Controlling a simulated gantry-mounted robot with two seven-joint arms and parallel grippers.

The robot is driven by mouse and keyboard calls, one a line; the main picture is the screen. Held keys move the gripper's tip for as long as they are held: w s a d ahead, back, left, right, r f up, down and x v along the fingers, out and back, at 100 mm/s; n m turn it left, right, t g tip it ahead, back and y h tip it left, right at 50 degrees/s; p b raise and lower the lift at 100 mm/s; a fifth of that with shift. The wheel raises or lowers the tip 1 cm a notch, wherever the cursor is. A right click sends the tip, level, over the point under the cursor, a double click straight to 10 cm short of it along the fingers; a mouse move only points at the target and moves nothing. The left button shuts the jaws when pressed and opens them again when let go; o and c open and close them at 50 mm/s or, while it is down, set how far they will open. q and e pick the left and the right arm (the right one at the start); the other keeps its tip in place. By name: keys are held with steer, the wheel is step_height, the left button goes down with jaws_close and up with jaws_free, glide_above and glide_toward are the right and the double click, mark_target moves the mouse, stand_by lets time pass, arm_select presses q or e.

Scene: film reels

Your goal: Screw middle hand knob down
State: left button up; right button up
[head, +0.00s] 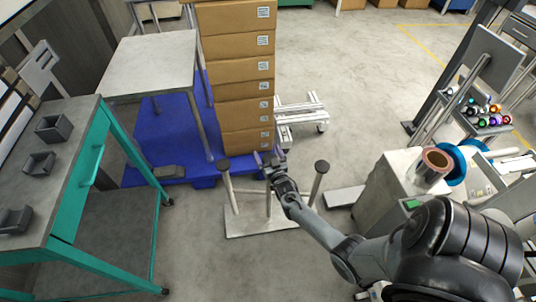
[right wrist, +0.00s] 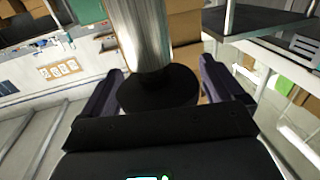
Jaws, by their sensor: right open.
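A stand with upright posts is on the floor, on a flat base plate (head: 240,222). Its left post has a dark knob (head: 224,164) on top, and its right post has another dark knob (head: 322,167). My right gripper (head: 268,157) is at the middle post (head: 268,204) and hides its top in the head view. In the right wrist view, the dark round middle hand knob (right wrist: 158,90) lies between the two open purple fingers, with a pale metal post (right wrist: 142,35) beyond it. Gaps show between fingers and knob. My left gripper is not in view.
A stack of cardboard boxes (head: 236,72) stands behind the stand on a blue pallet (head: 160,125). A teal-framed bench (head: 75,150) is at left. A cabinet with a copper-coloured roll (head: 435,162) is at right. Open floor (head: 360,80) lies behind.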

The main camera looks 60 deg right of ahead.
steer(key=shift+s, duration=0.1)
steer(key=shift+s+a+p, duration=0.35)
steer(key=shift+s+a, duration=0.05)
steer(key=shift+a, duration=0.05)
steer(key=p+v, duration=0.3)
steer(key=v, duration=0.6)
steer(key=shift+s, duration=0.25)
steer(key=shift+a, duration=0.1)
